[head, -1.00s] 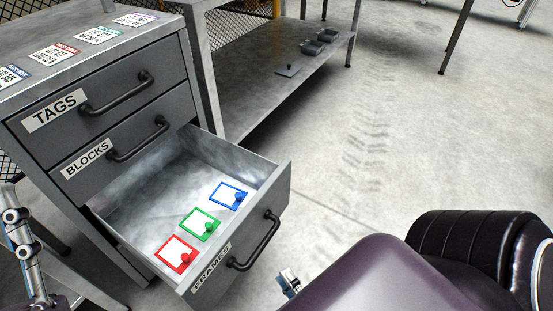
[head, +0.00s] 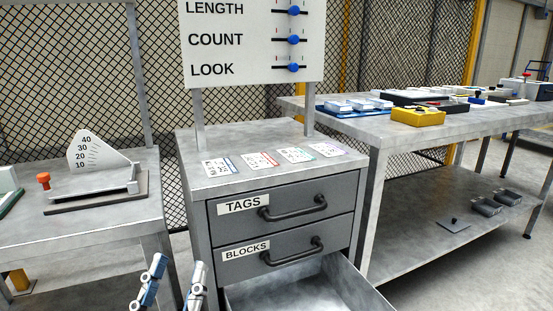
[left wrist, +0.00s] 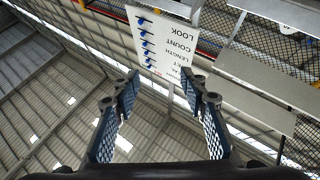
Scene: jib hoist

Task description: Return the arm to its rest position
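My left gripper (head: 172,275) shows at the bottom of the head view, in front of the cabinet's left side. Its two fingers stand apart with nothing between them. In the left wrist view the left gripper (left wrist: 162,92) is open and empty, pointing up toward the board and the roof. My right gripper is not in view now. The grey cabinet (head: 203,232) has a TAGS drawer (head: 283,207) and a BLOCKS drawer (head: 286,248), both shut. The bottom drawer (head: 365,285) is pulled open; only part of its inside shows.
A board (head: 254,42) with sliders stands over the cabinet. Several tag cards (head: 262,160) lie on its top. A table with an angle gauge (head: 98,165) stands at left. A bench (head: 405,135) with trays and a yellow box (head: 417,116) stands at right.

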